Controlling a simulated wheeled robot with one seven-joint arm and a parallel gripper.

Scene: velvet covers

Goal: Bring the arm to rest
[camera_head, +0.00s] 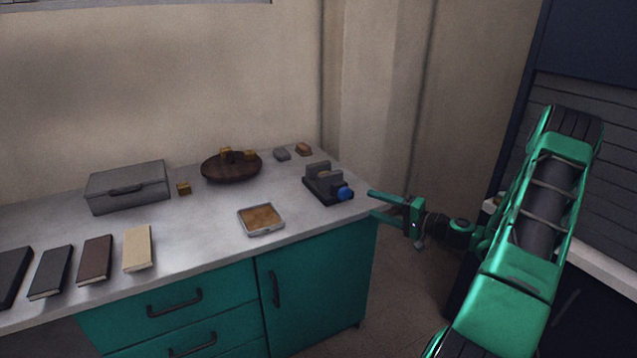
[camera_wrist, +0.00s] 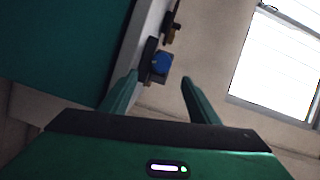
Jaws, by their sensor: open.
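My gripper (camera_head: 372,203) is open and empty in the head view. It is at the right end of the counter, close to its edge and to the grey device with a blue knob (camera_head: 344,194). My green arm reaches in from the right side of the picture. In the wrist view my two fingers (camera_wrist: 158,85) are spread apart, with nothing held between them. The blue knob (camera_wrist: 161,63) shows beyond the fingertips, apart from them as far as I can tell.
Open floor (camera_head: 405,295) lies right of the teal cabinet (camera_head: 318,290). A window (camera_wrist: 278,62) shows in the wrist view.

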